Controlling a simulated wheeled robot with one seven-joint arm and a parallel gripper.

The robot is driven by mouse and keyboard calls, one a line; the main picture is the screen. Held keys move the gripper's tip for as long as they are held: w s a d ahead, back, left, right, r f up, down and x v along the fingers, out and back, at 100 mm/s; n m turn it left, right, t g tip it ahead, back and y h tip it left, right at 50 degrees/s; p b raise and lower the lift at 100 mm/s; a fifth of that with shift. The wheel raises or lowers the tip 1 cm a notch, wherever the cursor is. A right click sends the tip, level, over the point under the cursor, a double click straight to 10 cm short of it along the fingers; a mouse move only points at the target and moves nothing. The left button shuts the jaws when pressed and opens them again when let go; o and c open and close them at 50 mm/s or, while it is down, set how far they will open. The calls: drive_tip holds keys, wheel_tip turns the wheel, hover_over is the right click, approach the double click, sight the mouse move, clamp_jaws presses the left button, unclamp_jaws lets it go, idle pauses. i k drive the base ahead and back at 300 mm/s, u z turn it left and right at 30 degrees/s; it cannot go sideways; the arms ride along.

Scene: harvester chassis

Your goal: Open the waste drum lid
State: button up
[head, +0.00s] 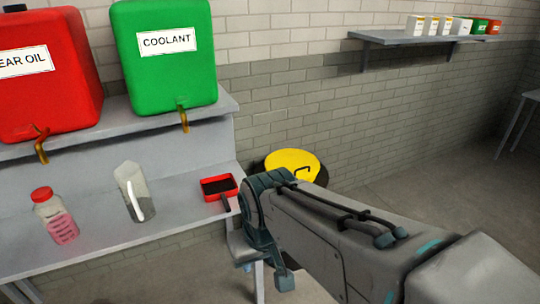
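The waste drum's yellow lid (290,160) shows behind my arm, in the middle of the head view. It appears to lie flat on the dark drum (321,178), with a small black handle (303,171) near its front right edge. My arm hides most of the drum body and the lid's lower edge. My gripper (284,281) is at the lower middle, in front of the drum and beside the bench end, apart from the lid in the picture. Its fingers are mostly hidden by my wrist, so I cannot tell whether it is open.
A grey bench (95,235) on the left holds a red-capped bottle (54,216), a clear jug (133,190) and a red tray (219,187). Red (50,85) and green (165,70) tanks stand above. A wall shelf (420,37) holds small boxes. Floor (430,170) at right is clear.

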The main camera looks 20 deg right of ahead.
sight(303, 164)
drive_tip(key=z, duration=0.3)
drive_tip(key=k, duration=0.4)
drive_tip(key=z, duration=1.35)
drive_tip(key=i, duration=0.9)
drive_tip(key=u, duration=0.9)
drive_tip(key=i, duration=0.7)
drive_tip(key=u, duration=0.7)
